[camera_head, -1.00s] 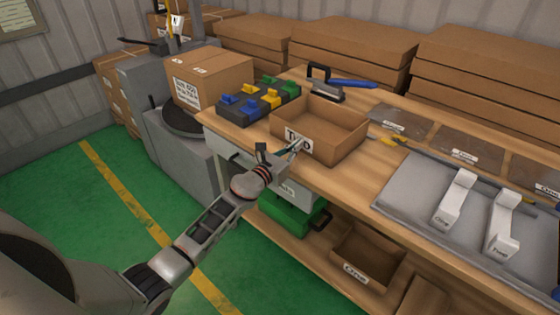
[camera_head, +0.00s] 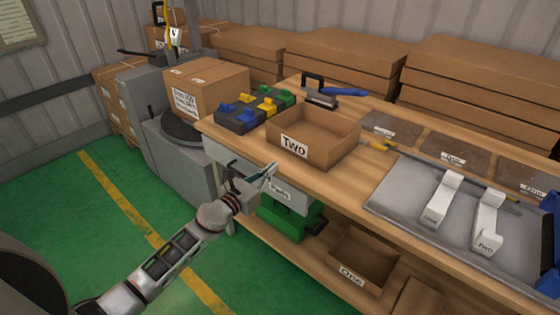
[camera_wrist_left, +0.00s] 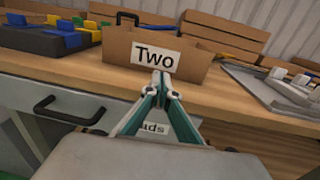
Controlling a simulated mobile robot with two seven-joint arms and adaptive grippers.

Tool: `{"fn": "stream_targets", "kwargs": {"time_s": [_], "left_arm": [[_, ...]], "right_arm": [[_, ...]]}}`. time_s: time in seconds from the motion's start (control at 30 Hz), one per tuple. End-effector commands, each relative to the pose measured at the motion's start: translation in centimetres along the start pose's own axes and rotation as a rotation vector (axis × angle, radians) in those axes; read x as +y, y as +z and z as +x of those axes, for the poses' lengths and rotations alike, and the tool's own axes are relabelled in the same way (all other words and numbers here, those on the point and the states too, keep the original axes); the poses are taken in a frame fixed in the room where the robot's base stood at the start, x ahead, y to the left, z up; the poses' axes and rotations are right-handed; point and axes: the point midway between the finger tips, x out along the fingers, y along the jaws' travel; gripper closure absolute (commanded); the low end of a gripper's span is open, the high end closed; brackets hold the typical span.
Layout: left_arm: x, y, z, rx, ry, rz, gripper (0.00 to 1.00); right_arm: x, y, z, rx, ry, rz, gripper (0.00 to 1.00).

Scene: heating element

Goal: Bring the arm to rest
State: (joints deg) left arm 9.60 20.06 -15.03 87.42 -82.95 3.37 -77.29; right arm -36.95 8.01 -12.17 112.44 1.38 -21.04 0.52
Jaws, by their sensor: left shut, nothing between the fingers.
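My left arm comes in from the lower left in the head view. Its gripper (camera_head: 268,171) is in front of the workbench edge, below and in front of the open cardboard box labelled "Two" (camera_head: 294,147). In the left wrist view the fingers (camera_wrist_left: 160,82) are shut with nothing between them. The "Two" box (camera_wrist_left: 200,72) stands on the bench beyond the fingertips there, apart from them as far as I can tell. My right gripper is not in view.
The workbench (camera_head: 235,137) holds a tray of coloured blocks (camera_head: 258,106), a grey mat (camera_head: 400,190) with white holders and a stapler-like blue-handled tool (camera_head: 340,92). A drawer handle (camera_wrist_left: 70,112) juts out below the top. Green floor (camera_head: 80,225) is clear at left.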

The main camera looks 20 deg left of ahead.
Motion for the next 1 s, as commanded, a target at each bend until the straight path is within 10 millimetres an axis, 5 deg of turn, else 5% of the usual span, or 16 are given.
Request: {"fn": "stream_targets", "kwargs": {"time_s": [0.47, 0.67, 1.0], "left_arm": [[-0.6, -1.0, -3.1, 0.008, 0.008, -0.107, 1.0], [-3.5, -6.2, -8.5, 0.056, 0.087, -0.736, 1.0], [-10.3, -16.7, -22.5, 0.104, 0.489, -2.108, 1.0]], "right_arm": [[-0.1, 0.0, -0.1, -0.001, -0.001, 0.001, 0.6], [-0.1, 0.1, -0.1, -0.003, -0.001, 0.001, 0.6], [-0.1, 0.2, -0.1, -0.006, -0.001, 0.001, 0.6]]}}
